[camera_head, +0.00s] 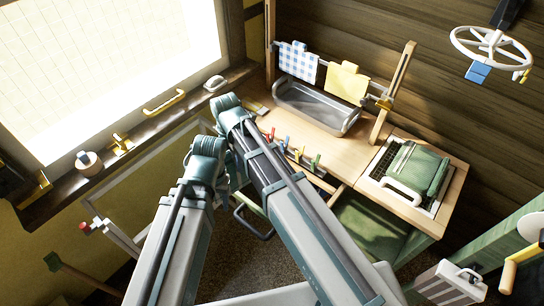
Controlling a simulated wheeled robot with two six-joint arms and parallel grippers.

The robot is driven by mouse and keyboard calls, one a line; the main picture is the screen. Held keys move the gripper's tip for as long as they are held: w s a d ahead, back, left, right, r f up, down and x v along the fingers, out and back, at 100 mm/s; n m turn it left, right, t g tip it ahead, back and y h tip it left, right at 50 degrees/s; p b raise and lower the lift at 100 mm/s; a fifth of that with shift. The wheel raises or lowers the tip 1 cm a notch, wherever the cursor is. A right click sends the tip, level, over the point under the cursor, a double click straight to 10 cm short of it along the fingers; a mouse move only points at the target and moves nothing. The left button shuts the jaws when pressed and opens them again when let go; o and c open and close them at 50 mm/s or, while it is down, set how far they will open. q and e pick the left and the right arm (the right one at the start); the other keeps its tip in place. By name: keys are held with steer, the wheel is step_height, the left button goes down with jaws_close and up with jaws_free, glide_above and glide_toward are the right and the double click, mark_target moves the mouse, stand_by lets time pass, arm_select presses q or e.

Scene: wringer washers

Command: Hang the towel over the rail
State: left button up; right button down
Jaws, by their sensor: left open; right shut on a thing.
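The rail (333,73) runs between two wooden posts above the bench at the back. A blue-and-white checked towel (298,62) hangs over its left part and a plain yellow towel (346,83) over its right part. A green, cloth-like bundle (420,168) lies on a dark slotted rack at the right; I cannot tell whether it is a towel. My two grey arms with teal joints reach up from the bottom through the middle. I cannot make out the fingers of either gripper, nor anything held in them; my arms hide that part.
A grey metal trough (316,106) stands below the rail, with several coloured pegs (290,152) in front. The wooden bench top (345,148) is bare to their right. A white wheel-shaped hanger (491,46) hangs upper right. A window sill (150,126) with small items runs along the left.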

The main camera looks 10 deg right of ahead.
steer(key=d+f+m+b, duration=0.3)
steer(key=d+m, duration=1.2)
steer(key=shift+d+f+m, duration=0.15)
steer(key=shift+m, duration=0.15)
steer(key=shift+w, duration=0.15)
step_height(320, 180, down, 6)
steer(key=b, duration=0.6)
steer(key=shift+f+b, duration=0.35)
steer(key=shift+f, duration=0.05)
steer(key=shift+f+b, duration=1.2)
steer(key=shift+b, duration=0.05)
steer(key=shift+f, duration=0.1)
